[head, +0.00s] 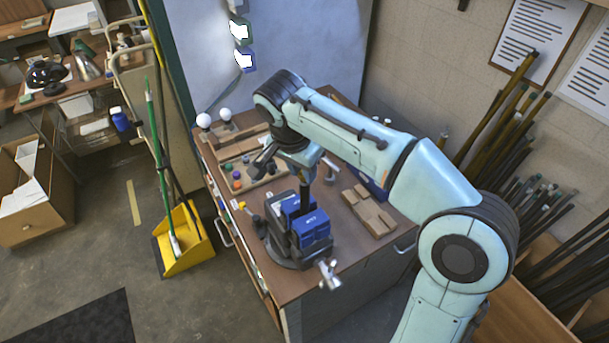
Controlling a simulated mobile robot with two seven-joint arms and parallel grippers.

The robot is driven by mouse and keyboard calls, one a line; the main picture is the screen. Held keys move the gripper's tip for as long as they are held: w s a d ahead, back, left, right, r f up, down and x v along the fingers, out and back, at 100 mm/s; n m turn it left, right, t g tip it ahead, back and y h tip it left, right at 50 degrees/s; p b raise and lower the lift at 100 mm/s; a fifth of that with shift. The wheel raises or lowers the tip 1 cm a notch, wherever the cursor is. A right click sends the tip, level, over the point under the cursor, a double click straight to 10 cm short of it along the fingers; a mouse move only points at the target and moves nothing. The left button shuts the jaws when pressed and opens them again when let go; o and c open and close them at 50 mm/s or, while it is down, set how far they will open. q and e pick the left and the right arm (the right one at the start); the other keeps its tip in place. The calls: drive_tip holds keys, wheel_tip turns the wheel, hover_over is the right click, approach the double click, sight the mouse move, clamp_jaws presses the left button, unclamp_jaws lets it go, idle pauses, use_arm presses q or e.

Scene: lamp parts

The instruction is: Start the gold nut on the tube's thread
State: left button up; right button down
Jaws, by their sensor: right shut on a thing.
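My right gripper (304,196) points down over the blue-jawed vise (311,230) on the workbench. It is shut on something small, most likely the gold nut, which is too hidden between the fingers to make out. The tube and its thread cannot be told apart from the dark fingers just above the vise jaws. I cannot see whether the nut touches the thread. My left gripper is not in view.
The workbench (345,240) carries a wooden tray with small coloured parts (237,176) behind the vise. White bulbs (204,120) stand at its back left. A wooden block (369,210) lies to the right. The vise handle (329,274) juts past the front edge.

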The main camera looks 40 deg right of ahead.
drive_tip(key=shift+s+a+f, duration=0.1)
drive_tip(key=shift+f, duration=0.2)
drive_tip(key=m, duration=0.2)
drive_tip(key=m+g+p, duration=0.1)
drive_tip(key=shift+w+m, duration=0.2)
drive_tip(key=shift+m, duration=0.2)
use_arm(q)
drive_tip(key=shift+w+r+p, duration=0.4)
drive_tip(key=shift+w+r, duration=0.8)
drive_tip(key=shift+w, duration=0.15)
use_arm(e)
drive_tip(key=shift+w+m+g, duration=0.1)
drive_tip(key=shift+m+g, duration=0.3)
drive_tip(key=shift+m, duration=1.1)
drive_tip(key=shift+r+m, duration=0.1)
drive_tip(key=shift+m, duration=0.6)
drive_tip(key=c, duration=1)
unclamp_jaws()
drive_tip(key=shift+g, duration=0.3)
drive_tip(key=shift+o, duration=1)
drive_tip(key=shift+w, duration=0.15)
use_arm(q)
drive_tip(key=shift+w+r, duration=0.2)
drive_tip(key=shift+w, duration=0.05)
